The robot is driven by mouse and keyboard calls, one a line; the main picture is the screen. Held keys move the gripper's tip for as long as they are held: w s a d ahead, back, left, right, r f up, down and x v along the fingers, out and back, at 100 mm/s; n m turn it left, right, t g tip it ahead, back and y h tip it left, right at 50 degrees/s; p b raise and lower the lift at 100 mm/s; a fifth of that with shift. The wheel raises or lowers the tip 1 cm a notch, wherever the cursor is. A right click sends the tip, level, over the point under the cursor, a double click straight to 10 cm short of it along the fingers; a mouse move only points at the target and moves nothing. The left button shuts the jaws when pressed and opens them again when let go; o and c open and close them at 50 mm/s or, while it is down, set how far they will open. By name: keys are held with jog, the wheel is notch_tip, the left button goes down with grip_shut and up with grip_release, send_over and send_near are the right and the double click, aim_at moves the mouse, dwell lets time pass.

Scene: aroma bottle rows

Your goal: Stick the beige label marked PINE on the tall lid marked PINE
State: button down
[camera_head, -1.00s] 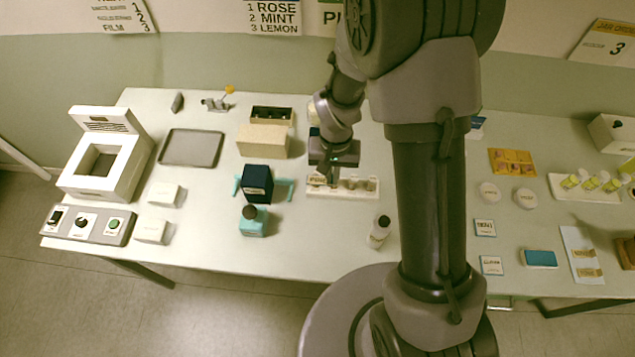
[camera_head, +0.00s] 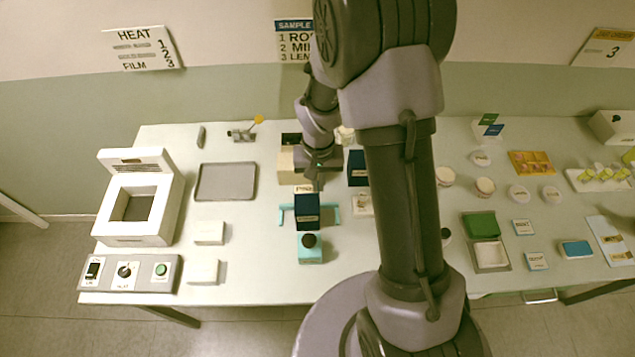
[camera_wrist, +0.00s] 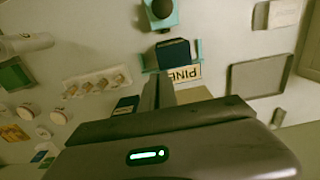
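My gripper (camera_head: 318,172) points down above the table, behind a dark navy box-shaped lid (camera_head: 307,207). Its dark fingers look shut on a beige label (camera_head: 303,189). The wrist view shows this label (camera_wrist: 184,75) with PINE on it, at the fingertips and beside the navy lid (camera_wrist: 172,52). The lid stands upright between teal side arms (camera_head: 333,215). It has small pale lettering on its front, too small to read. Label and lid look close but apart; the exact gap cannot be told.
Another navy box (camera_head: 357,167) stands right of the gripper. A white label rack (camera_wrist: 97,82) is partly hidden by my arm. A grey tray (camera_head: 226,182) and white machine (camera_head: 140,205) are left.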

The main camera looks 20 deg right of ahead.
aim_at(318, 204)
jog(key=shift+f+b, duration=2.85)
jog(key=shift+f, duration=0.35)
jog(key=shift+f+b, duration=0.4)
jog(key=shift+b, duration=0.1)
jog(key=c, duration=1.6)
grip_release()
jog(key=shift+r, duration=0.15)
jog(key=shift+r+p, duration=2.8)
jog(key=shift+r, duration=1.1)
